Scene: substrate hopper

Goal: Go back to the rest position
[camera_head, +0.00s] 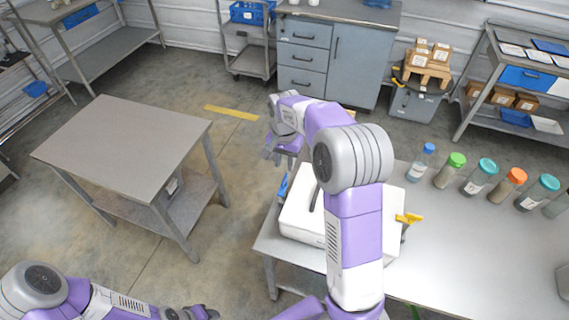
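My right arm reaches up over the workbench (470,245). Its gripper (279,158) hangs in front of the bench's far left corner, with its small fingers apart and nothing seen between them. My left gripper (192,313) is low at the bottom edge, left of the bench. It is partly cut off, so its fingers cannot be made out. A white box-shaped device (300,215) with a yellow handle (408,218) stands on the bench, partly hidden behind my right arm.
Several capped bottles, one with a green cap (457,159), stand along the bench's far edge. A bare grey table (125,145) stands at left. Grey drawers (305,55), a cart (250,60) and shelves (515,75) line the back. Floor is clear between table and bench.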

